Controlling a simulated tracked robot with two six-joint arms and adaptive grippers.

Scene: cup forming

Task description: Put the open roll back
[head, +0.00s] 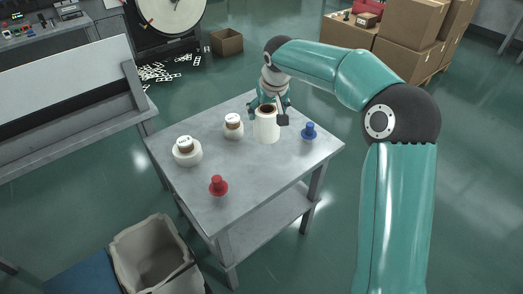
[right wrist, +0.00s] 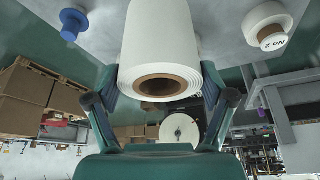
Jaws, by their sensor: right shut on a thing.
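A tall white roll (head: 266,127) with a brown core stands upright at the far side of the grey table (head: 250,180). My right gripper (head: 267,115) is shut on it, a finger on each side. The right wrist view also shows the roll (right wrist: 160,40) between the fingers, its core end towards the camera. I cannot tell whether its base touches the table. Two shorter white rolls with labelled brown cores, one at the left (head: 187,154) and one nearer the tall roll (head: 233,128), sit on the table. My left gripper is out of view.
A blue knobbed piece (head: 309,131) stands right of the held roll. A red one (head: 218,186) stands near the table's front left. The table's middle and front right are clear. A grey bin (head: 150,250) stands on the floor at front left.

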